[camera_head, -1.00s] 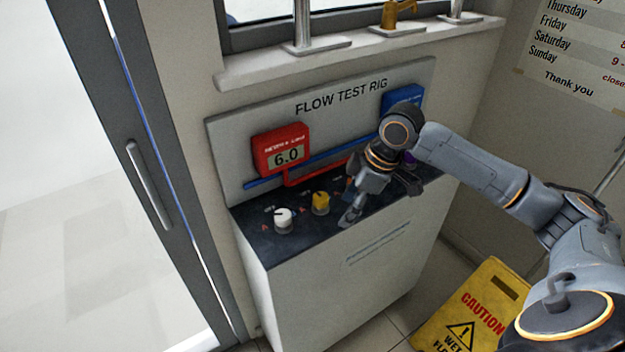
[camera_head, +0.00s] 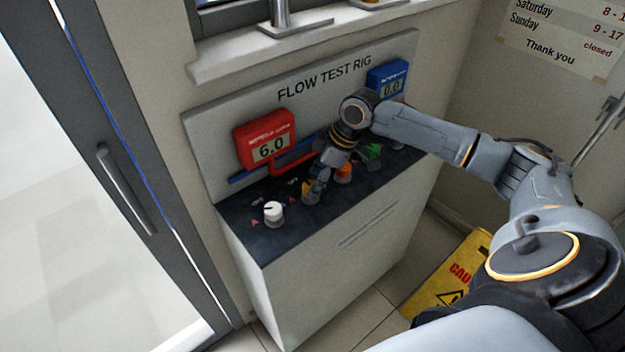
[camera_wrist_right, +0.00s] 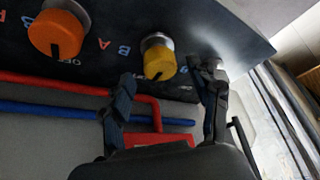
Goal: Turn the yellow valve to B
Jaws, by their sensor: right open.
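The yellow valve (camera_wrist_right: 158,60) is a round knob on a metal stem. Its black mark points down in the right wrist view, toward the rig's back panel. A blue B (camera_wrist_right: 124,48) is printed to its left there. My right gripper (camera_wrist_right: 167,88) is open, with one finger on each side of the yellow valve's line; I cannot tell whether either touches it. In the head view the yellow valve (camera_head: 308,191) is partly hidden behind my right gripper (camera_head: 314,186). My left gripper is not in view.
A white knob (camera_head: 273,211) stands left of the yellow valve, an orange knob (camera_head: 344,171) and a green knob (camera_head: 374,151) to its right. The red meter (camera_head: 265,139) reads 6.0, the blue one (camera_head: 388,79) 0.0. A yellow caution sign (camera_head: 440,285) stands beside the cabinet.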

